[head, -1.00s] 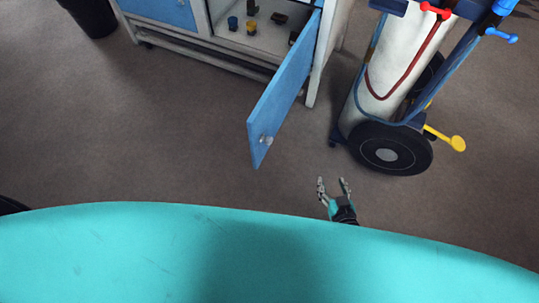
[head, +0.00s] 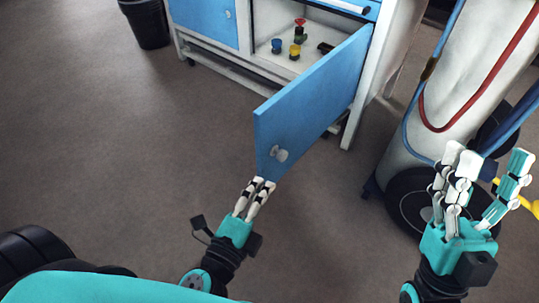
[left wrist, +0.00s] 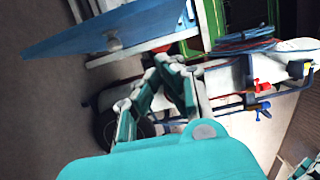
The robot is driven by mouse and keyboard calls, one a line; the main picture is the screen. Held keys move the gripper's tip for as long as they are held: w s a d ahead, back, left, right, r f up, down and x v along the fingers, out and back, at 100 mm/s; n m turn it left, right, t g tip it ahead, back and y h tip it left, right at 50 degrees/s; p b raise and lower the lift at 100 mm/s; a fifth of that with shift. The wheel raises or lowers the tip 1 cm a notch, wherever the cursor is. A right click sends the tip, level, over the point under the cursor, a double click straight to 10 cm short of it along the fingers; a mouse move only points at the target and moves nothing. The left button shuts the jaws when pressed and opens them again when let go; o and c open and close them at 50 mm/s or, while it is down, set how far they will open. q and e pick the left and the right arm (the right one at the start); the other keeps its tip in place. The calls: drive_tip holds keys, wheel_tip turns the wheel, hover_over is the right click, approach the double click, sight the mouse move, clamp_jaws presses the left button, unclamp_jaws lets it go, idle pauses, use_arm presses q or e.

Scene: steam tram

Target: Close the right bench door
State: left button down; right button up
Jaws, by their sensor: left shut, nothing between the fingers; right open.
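The right bench door (head: 318,100) is blue with a round pale knob (head: 279,154) and stands swung wide open from the bench (head: 365,85). It also shows in the left wrist view (left wrist: 80,35) at the upper left, with its knob (left wrist: 114,42). My left gripper (head: 265,183) is shut and empty, just below the door's lower free corner in the head view; whether it touches the door I cannot tell. In the left wrist view its fingers (left wrist: 160,65) are closed together. My right gripper (head: 490,158) is open and empty at the right, in front of the gas cylinder cart.
The cylinder cart (head: 462,70) with its black wheel (head: 405,200) and hoses stands right of the door. Small coloured items (head: 296,50) sit inside the open compartment. A black bin (head: 146,22) stands at the upper left. The floor left of the door is clear.

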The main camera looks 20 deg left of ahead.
use_arm(q)
drive_tip(key=w+p, duration=0.1)
drive_tip(key=w, duration=0.1)
drive_tip(key=p, duration=0.2)
hover_over(266, 148)
drive_tip(key=s+d, duration=0.2)
drive_tip(key=s, duration=0.3)
drive_tip(key=shift+w+a, duration=0.15)
drive_tip(key=shift+w, duration=0.05)
use_arm(e)
drive_tip(key=w+f+g+h, duration=0.3)
drive_tip(key=w+f+g, duration=0.6)
drive_tip(key=f, duration=0.1)
drive_tip(key=shift+a+f, duration=0.15)
drive_tip(key=shift+a, duration=0.3)
drive_tip(key=shift+w, duration=0.1)
